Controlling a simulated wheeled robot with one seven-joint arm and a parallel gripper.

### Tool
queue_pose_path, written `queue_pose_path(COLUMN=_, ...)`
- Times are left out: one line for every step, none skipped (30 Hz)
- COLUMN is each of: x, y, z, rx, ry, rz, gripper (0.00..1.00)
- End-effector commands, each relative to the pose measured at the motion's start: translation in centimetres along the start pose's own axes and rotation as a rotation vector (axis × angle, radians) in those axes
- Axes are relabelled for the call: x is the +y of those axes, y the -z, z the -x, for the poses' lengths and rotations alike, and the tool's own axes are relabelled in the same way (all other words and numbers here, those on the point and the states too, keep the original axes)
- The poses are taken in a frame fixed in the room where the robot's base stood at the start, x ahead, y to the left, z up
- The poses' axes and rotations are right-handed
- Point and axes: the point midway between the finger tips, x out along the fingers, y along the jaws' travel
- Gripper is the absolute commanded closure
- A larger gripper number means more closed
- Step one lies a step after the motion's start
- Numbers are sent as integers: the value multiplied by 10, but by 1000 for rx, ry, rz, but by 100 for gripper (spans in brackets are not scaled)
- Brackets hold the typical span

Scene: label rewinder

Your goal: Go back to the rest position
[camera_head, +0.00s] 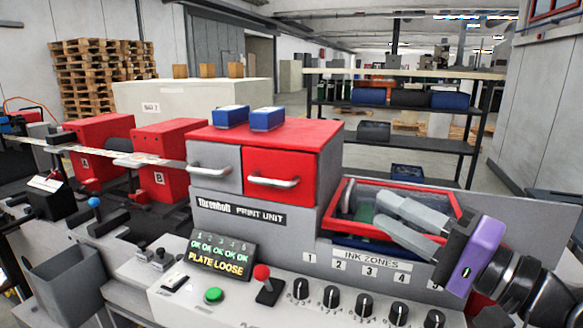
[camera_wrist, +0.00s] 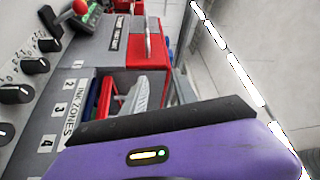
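My gripper (camera_head: 374,208), with a purple body and two long grey fingers, is at the right of the head view. Its fingers are apart, with nothing seen between them. They point left over the red-rimmed opening (camera_head: 462,222) behind the INK ZONES label (camera_head: 372,258). I cannot tell whether the fingertips are above the rim or inside it. In the wrist view the purple body (camera_wrist: 190,155) fills the bottom and hides part of the opening. The print unit (camera_head: 240,217) has a display (camera_head: 222,254) reading OK several times and PLATE LOOSE.
Two blue boxes (camera_head: 231,117) (camera_head: 267,119) sit on the red top of the unit. Silver handles (camera_head: 273,182) stick out in front. A red-knobbed lever (camera_head: 262,272), a green button (camera_head: 214,295) and several black dials (camera_head: 331,297) line the front panel. A shelf rack (camera_head: 403,111) stands behind.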

Motion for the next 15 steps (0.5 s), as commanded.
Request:
queue_pose_path(x=-3, y=7, z=1, rx=29, ry=9, rz=26, gripper=66)
queue_pose_path(x=-5, y=11, z=1, rx=48, ry=14, rz=43, gripper=66)
queue_pose_path(x=-8, y=16, z=2, rx=73, ry=21, rz=68, gripper=66)
queue_pose_path(x=-10, y=21, z=3, rx=96, ry=27, rz=88, gripper=66)
queue_pose_path(x=-11, y=25, z=4, rx=118, ry=30, rz=106, gripper=66)
queue_pose_path(x=-11, y=31, z=6, rx=151, ry=32, rz=133, gripper=66)
queue_pose_path(x=-10, y=35, z=8, rx=177, ry=33, rz=152, gripper=66)
queue_pose_path(x=-9, y=39, z=10, rx=205, ry=32, rz=173, gripper=66)
queue_pose_path(x=-6, y=44, z=14, rx=241, ry=30, rz=200, gripper=66)
queue_pose_path(x=-3, y=47, z=16, rx=268, ry=26, rz=219, gripper=66)
queue_pose_path(x=1, y=50, z=20, rx=296, ry=20, rz=240, gripper=66)
queue_pose_path(x=6, y=53, z=24, rx=332, ry=11, rz=265, gripper=66)
queue_pose_path(x=10, y=54, z=28, rx=357, ry=3, rz=284, gripper=66)
queue_pose_path(x=15, y=56, z=31, rx=382, ry=-6, rz=303, gripper=66)
queue_pose_path(x=22, y=57, z=37, rx=414, ry=-19, rz=328, gripper=66)
